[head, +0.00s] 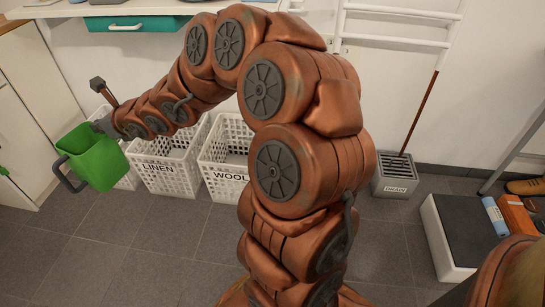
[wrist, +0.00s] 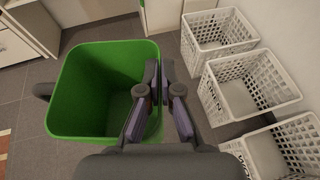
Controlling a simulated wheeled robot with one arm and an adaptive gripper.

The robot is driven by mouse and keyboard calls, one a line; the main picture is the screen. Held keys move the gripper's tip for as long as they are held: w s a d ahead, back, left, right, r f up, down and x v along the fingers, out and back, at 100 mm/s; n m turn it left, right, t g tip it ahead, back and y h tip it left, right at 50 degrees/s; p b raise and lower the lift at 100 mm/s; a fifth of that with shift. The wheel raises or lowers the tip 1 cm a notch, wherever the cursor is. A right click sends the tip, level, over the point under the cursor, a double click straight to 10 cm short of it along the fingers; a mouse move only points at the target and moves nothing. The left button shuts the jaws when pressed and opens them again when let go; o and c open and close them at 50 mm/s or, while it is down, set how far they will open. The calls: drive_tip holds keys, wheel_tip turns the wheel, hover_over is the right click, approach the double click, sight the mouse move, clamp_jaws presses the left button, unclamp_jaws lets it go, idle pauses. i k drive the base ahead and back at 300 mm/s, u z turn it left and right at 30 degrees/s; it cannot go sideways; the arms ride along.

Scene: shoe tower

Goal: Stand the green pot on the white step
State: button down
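The green pot (head: 100,162) hangs in the air at the left of the head view, slightly tilted, with a dark handle on its left side. In the wrist view the pot (wrist: 85,85) shows its open, empty inside. My gripper (head: 104,124) is shut on the pot's rim wall; in the wrist view my gripper's fingers (wrist: 163,78) sit either side of the right wall. The white step (head: 437,238), with a dark top, stands on the floor at the right of the head view, far from the pot. My arm lies between them in the picture.
White crates marked LINEN (head: 165,178) and WOOL (head: 222,185) stand along the wall near the pot. A grey DRAIN box (head: 392,185) stands at the back. A blue roll (head: 494,216) and an orange block (head: 517,214) are at the step's right. Middle floor is clear.

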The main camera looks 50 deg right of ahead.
sight(469, 227)
drive_tip(key=k, duration=1.25)
drive_tip(key=z, duration=1.95)
drive_tip(key=i, duration=0.5)
